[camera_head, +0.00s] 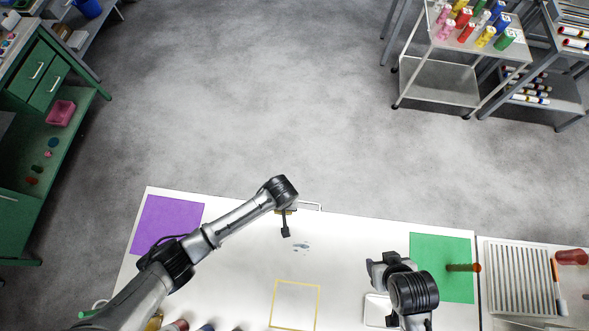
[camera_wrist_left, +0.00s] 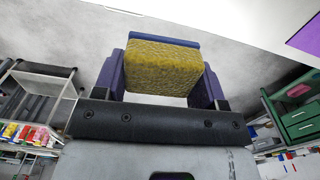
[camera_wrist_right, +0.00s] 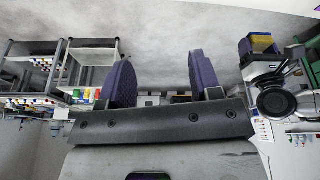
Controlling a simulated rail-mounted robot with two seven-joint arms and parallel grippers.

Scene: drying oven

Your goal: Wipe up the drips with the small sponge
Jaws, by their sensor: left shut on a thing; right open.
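The small sponge (camera_wrist_left: 162,66), yellow with a blue layer, sits between the fingers of my left gripper (camera_wrist_left: 163,78), which is shut on it. It also shows in the right wrist view (camera_wrist_right: 261,43). In the head view, my left arm reaches over the white table near its far edge and mostly hides the sponge. Small grey-blue drips (camera_head: 302,247) lie on the table, just nearer and right of the left gripper.
The white table (camera_head: 240,270) carries a purple mat (camera_head: 168,224) at left, a green mat (camera_head: 440,260) at right and a yellow square outline (camera_head: 297,283). A white rack (camera_head: 517,278) stands further right. Bottles line the near edge, partly cut off. The table around the drips is clear.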

